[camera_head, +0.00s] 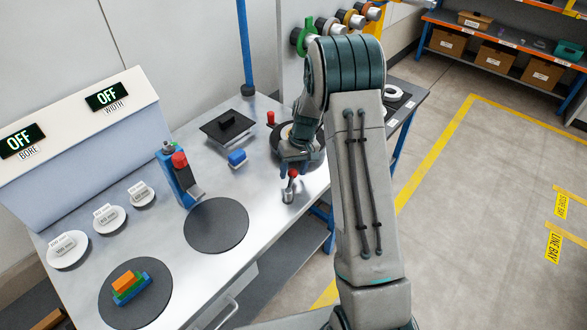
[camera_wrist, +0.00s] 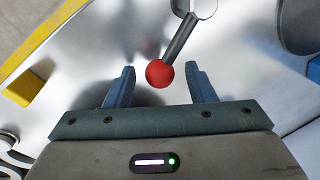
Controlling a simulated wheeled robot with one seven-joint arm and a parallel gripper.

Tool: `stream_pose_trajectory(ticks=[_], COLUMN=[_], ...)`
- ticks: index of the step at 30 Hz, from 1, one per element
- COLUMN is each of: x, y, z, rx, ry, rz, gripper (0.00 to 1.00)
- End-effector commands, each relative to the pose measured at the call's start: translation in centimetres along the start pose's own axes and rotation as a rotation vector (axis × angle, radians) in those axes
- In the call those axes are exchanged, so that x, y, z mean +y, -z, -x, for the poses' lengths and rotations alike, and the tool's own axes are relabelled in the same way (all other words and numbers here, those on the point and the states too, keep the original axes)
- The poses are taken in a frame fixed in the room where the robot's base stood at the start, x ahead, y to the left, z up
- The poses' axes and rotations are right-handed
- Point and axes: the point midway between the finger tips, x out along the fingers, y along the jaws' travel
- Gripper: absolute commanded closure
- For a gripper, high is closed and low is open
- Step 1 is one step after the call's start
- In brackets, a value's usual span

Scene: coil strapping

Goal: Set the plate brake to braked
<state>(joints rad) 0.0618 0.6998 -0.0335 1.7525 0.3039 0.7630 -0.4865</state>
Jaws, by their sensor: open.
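A short lever with a red ball knob (camera_head: 293,173) stands on a small metal base near the front edge of the bench; I take it to be the plate brake. In the wrist view the red knob (camera_wrist: 159,74) lies between the two blue fingertips, with its dark rod running up to a pale round base. My gripper (camera_head: 296,158) is above and around the knob in the head view. In the wrist view my gripper (camera_wrist: 160,82) is open, with a gap on both sides of the knob. No braked marking is readable.
A dark round plate (camera_head: 216,225) lies left of the lever. A blue device with a red knob (camera_head: 180,172) stands behind it. Stacked coloured blocks (camera_head: 130,286) sit on another disc.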

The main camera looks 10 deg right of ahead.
Motion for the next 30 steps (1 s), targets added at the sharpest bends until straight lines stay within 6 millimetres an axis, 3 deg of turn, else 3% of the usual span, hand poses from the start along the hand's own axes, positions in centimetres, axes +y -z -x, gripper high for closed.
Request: stream_pose_trajectory(ticks=[2, 6, 7, 20, 30], x=[0.0, 0.0, 0.0, -0.4, -2.3], y=[0.0, 0.0, 0.0, 0.4, 1.3], z=[0.0, 0.0, 0.0, -0.2, -0.6], rx=[0.000, 0.000, 0.000, -0.013, -0.064], ry=[0.000, 0.000, 0.000, 0.000, -0.001], rz=[0.000, 0.000, 0.000, 0.077, 0.341], gripper=[0.56, 0.95, 1.00, 1.00, 1.00])
